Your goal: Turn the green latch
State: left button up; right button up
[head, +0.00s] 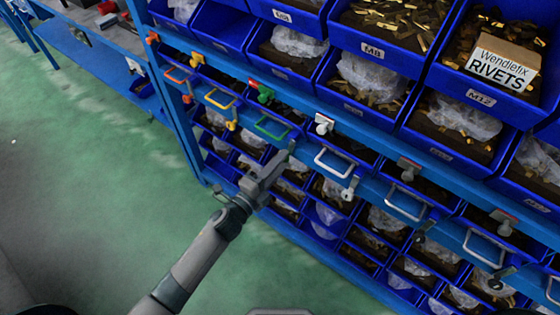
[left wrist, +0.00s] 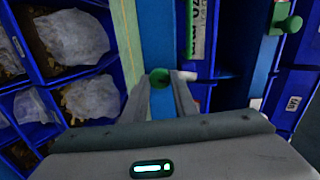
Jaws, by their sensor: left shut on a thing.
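A small round green latch knob (left wrist: 159,77) shows between the fingertips of my left gripper (left wrist: 161,88) in the left wrist view, and the jaws are shut on it. In the head view my left gripper (head: 282,160) reaches to the lower right of the green handle (head: 272,128) and largely hides this knob. Another green latch piece (head: 263,93) sits on the blue rail above the handle. A green piece on a plate (left wrist: 288,24) also shows at the top right of the left wrist view. My right gripper is not in view.
Similar handles in orange, yellow (head: 219,98), white (head: 334,162) and grey line the blue rack. Blue bins (head: 372,50) of metal parts and plastic bags stand above and below. The green floor (head: 80,180) is clear at the left.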

pick_arm(q)
jog(key=shift+n, duration=0.6)
jog(key=o, duration=1)
jog(key=shift+o, duration=0.2)
jog(key=b+v, duration=0.4)
jog(key=v, duration=1.3)
jog(key=shift+s+a, duration=0.15)
jog(key=shift+a, duration=0.05)
